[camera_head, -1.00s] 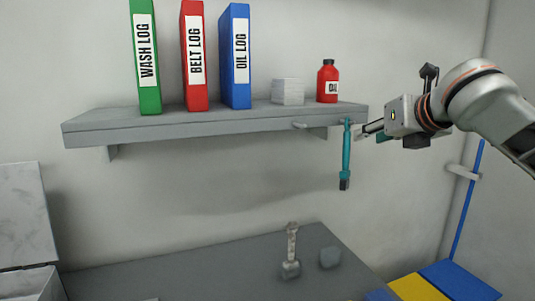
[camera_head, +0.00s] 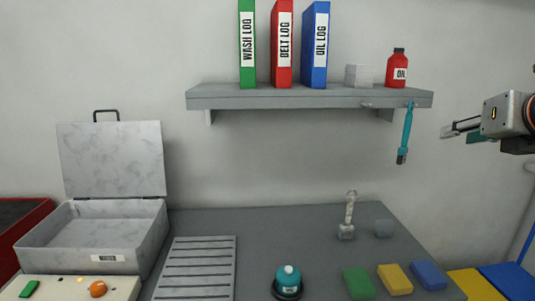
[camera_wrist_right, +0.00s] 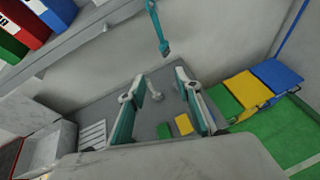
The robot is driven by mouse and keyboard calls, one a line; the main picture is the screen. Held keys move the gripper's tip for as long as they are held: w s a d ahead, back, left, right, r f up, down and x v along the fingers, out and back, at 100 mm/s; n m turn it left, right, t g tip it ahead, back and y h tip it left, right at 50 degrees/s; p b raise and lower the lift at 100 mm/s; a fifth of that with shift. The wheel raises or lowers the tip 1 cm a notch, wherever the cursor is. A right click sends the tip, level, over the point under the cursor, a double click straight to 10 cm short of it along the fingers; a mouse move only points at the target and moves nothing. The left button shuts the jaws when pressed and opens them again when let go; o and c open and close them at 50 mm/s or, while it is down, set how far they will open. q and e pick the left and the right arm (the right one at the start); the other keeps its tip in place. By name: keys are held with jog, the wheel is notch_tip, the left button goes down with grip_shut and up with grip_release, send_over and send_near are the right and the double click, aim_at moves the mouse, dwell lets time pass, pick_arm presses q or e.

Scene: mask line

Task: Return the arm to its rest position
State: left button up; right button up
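My right gripper (camera_head: 462,132) is at the right edge of the head view, just below shelf height, apart from the hanging teal tool and to its right. In the right wrist view its two teal-padded fingers (camera_wrist_right: 160,108) stand well apart with nothing held between them. The teal tool (camera_head: 406,135) with a dark lower end hangs near the right end of the shelf; it also shows in the right wrist view (camera_wrist_right: 157,28). My left gripper is in neither view.
The grey shelf (camera_head: 290,97) holds three binders, a white block and a red oil bottle (camera_head: 397,70). Below, the grey bench (camera_head: 300,230) carries an open case (camera_head: 115,207), a slatted rack (camera_head: 197,265), a teal-topped device (camera_head: 288,281) and coloured blocks. Open air surrounds my right gripper.

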jog(key=w+a+f+m+y, duration=0.1)
jog(key=a+f+m, duration=0.45)
jog(key=f, duration=0.75)
jog(key=w+a+f+m+y, duration=0.1)
jog(key=a+f+m+y, duration=0.15)
jog(key=a+f, duration=0.8)
jog(key=s+d+f+m+g+h, duration=0.1)
jog(key=s+d+f+m+h, duration=0.1)
jog(key=s+f+m, duration=0.5)
jog(key=s+d+f+m+g+h, duration=0.1)
jog(key=s+d+f+m, duration=0.15)
jog(key=f, duration=0.85)
jog(key=s+d+f+m+g+h, duration=0.2)
jog(key=s+d+f+m, duration=0.25)
jog(key=s, duration=0.35)
jog(key=s+d+f+m+g+h, duration=0.2)
jog(key=s+d+f+m, duration=0.3)
jog(key=s, duration=0.4)
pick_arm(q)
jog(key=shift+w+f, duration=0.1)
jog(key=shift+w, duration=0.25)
pick_arm(e)
jog(key=w+a+f+m+t+y, duration=0.1)
jog(key=a+f+y, duration=0.5)
jog(key=a+f, duration=0.9)
jog(key=shift+w+a+f+m+t+y, duration=0.15)
jog(key=shift+a+f+m+t+y, duration=0.15)
jog(key=shift+f+m+t, duration=0.55)
